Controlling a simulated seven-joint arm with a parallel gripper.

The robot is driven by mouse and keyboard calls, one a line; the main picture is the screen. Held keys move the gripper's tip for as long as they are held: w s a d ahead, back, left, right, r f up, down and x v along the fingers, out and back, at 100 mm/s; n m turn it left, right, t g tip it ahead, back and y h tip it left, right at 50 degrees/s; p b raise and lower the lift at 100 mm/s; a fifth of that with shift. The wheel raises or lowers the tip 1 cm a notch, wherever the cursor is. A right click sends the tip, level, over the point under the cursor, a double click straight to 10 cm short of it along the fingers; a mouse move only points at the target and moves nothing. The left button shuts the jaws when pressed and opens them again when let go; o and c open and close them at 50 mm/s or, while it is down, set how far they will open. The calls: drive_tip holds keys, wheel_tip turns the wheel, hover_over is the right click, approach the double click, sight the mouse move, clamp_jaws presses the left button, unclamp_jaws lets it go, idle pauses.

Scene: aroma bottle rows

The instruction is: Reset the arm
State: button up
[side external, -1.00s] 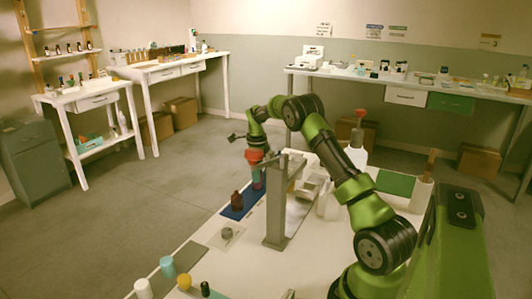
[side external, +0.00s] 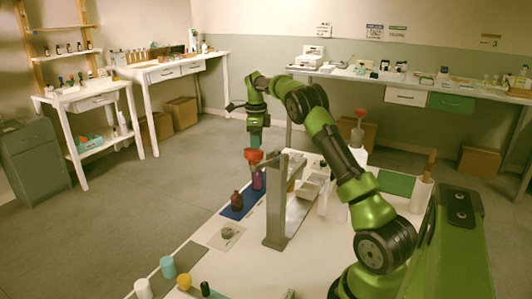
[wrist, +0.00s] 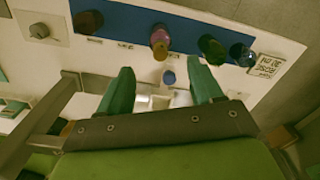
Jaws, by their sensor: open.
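My gripper (side external: 257,143) hangs fingers-down above the blue mat (side external: 233,213), beside the grey metal stand (side external: 275,215). In the wrist view its two green fingers (wrist: 161,68) are apart with nothing held between them. A red cup-like piece (side external: 253,155) shows just below the fingers in the side view; what supports it is unclear. A purple bottle (side external: 257,181) stands on the mat below, and a brown bottle (side external: 237,201) stands nearer. In the wrist view a pink-yellow bottle (wrist: 159,42) and dark bottles (wrist: 212,50) stand on the blue mat beyond the fingertips.
A white plate with a grey round piece (side external: 228,233) lies nearer on the table. Cyan (side external: 168,267), white (side external: 143,289) and yellow (side external: 184,282) pieces stand at the front.

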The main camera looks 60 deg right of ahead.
drive_tip(key=shift+r, duration=0.8)
drive_tip(key=shift+a+r, duration=0.3)
drive_tip(key=shift+r, duration=0.05)
drive_tip(key=s+a+r+n+t+y, duration=0.1)
drive_tip(key=a+r+n+t, duration=0.1)
drive_tip(key=a+r+n, duration=0.5)
drive_tip(key=s+a+r+n+t, duration=0.2)
drive_tip(key=a+r+n, duration=0.15)
drive_tip(key=a, duration=0.65)
drive_tip(key=s+a+r+n+t+y, duration=0.1)
drive_tip(key=a+r+n, duration=0.45)
drive_tip(key=a, duration=0.25)
drive_tip(key=s+a+n+t+y, duration=0.1)
drive_tip(key=s+a+n+t, duration=0.2)
drive_tip(key=s+a+n, duration=0.9)
drive_tip(key=s+d+f+h, duration=0.1)
drive_tip(key=s+f, duration=0.4)
drive_tip(key=f, duration=0.4)
drive_tip(key=shift+f+m+g, duration=0.25)
drive_tip(key=shift+m+g, duration=0.05)
drive_tip(key=shift+g, duration=0.1)
